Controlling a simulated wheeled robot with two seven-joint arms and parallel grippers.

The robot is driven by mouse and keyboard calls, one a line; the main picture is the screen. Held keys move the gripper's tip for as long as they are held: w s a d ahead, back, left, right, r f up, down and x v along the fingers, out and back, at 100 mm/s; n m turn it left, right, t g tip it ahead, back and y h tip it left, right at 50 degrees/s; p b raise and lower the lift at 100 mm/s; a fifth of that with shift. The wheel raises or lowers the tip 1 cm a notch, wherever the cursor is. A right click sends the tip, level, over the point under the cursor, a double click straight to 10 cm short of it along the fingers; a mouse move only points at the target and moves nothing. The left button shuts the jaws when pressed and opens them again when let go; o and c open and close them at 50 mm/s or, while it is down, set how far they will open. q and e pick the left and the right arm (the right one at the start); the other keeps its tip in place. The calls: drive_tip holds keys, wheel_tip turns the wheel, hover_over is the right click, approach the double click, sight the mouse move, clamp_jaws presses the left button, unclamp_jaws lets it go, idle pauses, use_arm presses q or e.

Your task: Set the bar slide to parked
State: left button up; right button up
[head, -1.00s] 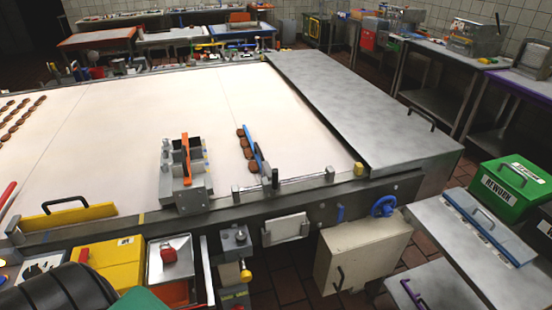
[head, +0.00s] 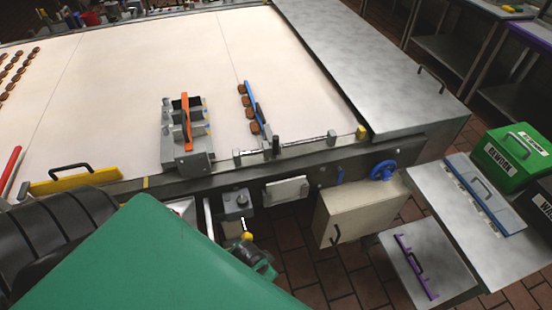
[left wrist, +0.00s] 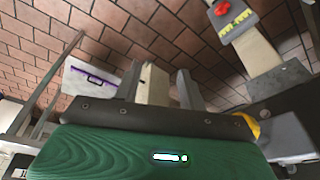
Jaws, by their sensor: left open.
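A short rail along the belt's front edge carries a slide with an upright black handle (head: 276,146), which stands between two grey end posts (head: 237,158) (head: 331,138). A blue bar (head: 254,104) reaches from near the handle over the belt, beside a row of brown biscuits (head: 243,97). My left arm is large and green in the foreground. Its gripper (head: 263,264) is partly hidden, low in front of the machine, below and apart from the slide. In the left wrist view the gripper's two grey fingers (left wrist: 160,78) are apart, with no held object visible. My right gripper is not in view.
A yellow knob (head: 247,236) under a grey box (head: 236,202) is close to my left gripper. A cream cabinet (head: 357,208) and a blue handwheel (head: 383,170) project from the front to the right. Tiled floor (head: 300,260) lies open below.

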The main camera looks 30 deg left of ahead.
use_arm(q)
drive_tip(key=w+d+r+m+h+p, duration=0.1)
drive_tip(key=w+r+m, duration=0.1)
drive_tip(key=r, duration=0.5)
drive_tip(key=w+d+r+m+p, duration=0.1)
drive_tip(key=w+r, duration=0.1)
drive_tip(key=r, duration=0.5)
wheel_tip(320, 180, up, 22)
drive_tip(key=m+g+y, duration=0.1)
drive_tip(key=m+g, duration=0.2)
drive_tip(key=m, duration=1.1)
hover_over(276, 143)
drive_tip(key=shift+w+a+f+p, duration=0.3)
drive_tip(key=shift+w+p, duration=0.1)
drive_tip(key=shift+p, duration=0.1)
wheel_tip(276, 143, down, 12)
drive_tip(key=p, duration=0.4)
drive_tip(key=shift+f, duration=0.45)
